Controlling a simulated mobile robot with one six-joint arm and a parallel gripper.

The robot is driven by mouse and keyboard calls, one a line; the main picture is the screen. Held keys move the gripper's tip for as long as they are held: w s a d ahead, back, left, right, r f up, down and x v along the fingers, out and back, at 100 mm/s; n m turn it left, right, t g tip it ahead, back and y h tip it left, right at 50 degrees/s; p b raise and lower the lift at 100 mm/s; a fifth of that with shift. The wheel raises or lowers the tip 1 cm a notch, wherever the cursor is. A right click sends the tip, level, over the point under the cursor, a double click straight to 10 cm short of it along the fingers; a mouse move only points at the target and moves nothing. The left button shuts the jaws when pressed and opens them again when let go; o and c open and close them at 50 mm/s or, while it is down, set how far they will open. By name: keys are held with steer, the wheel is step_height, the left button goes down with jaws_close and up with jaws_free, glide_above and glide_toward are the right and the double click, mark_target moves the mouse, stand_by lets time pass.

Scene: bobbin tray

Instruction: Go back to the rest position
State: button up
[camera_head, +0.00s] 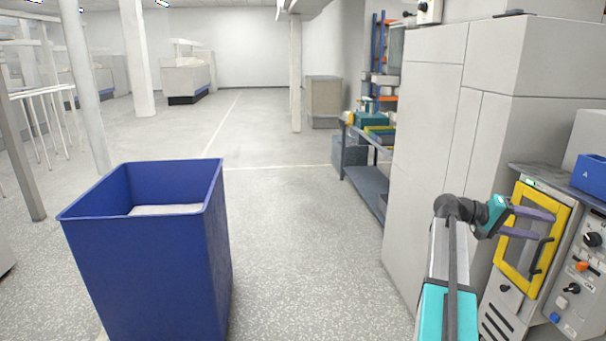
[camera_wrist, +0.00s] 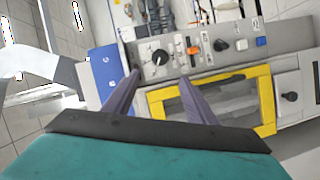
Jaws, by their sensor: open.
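My gripper (camera_head: 545,222) is at the right in the head view, in front of a machine with a yellow-framed window (camera_head: 527,240). Its two purple-grey fingers are spread apart and nothing is between them. In the wrist view my gripper (camera_wrist: 158,82) points toward the same machine, with the yellow frame (camera_wrist: 265,95) beyond the fingers on the right. I cannot tell how near the fingertips are to the machine. No bobbin or bobbin tray can be made out.
A large blue bin (camera_head: 150,265) stands at the front left. A tall grey cabinet (camera_head: 430,130) stands beside my arm. A blue box (camera_head: 592,175) sits on the machine's right side. The speckled floor between bin and cabinet is clear.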

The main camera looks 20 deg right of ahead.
steer(key=w+a+f+n+t+h, duration=0.1)
steer(key=w+a+f+n+t, duration=0.15)
steer(key=w+a+f, duration=0.55)
steer(key=w+a+f+n+t, duration=0.1)
steer(key=w+a+f+n, duration=0.25)
steer(key=w+f, duration=0.5)
steer(key=a+f+n+t+y, duration=0.1)
steer(key=a+f+n, duration=0.1)
steer(key=a+f, duration=0.85)
steer(key=a+f+n+t+y, duration=0.1)
steer(key=a+f+y, duration=0.1)
steer(key=a+f, duration=0.8)
steer(key=s+a+f+n+y, duration=0.1)
steer(key=s+a+f+y, duration=0.1)
steer(key=s+a+f, duration=0.55)
steer(key=s+a+f+n+y, duration=0.1)
steer(key=s+a+f+n, duration=0.1)
steer(key=a+f, duration=0.9)
steer(key=s+a+f+y, duration=0.4)
steer(key=s+a+f, duration=0.2)
steer(key=s+a, duration=0.2)
steer(key=s+a+f+m+g+y, duration=0.1)
steer(key=s+a+f+y, duration=0.3)
steer(key=s+a, duration=0.4)
steer(key=shift+s+a+f, duration=0.35)
steer(key=shift+a+f, duration=0.5)
steer(key=shift+a, duration=0.3)
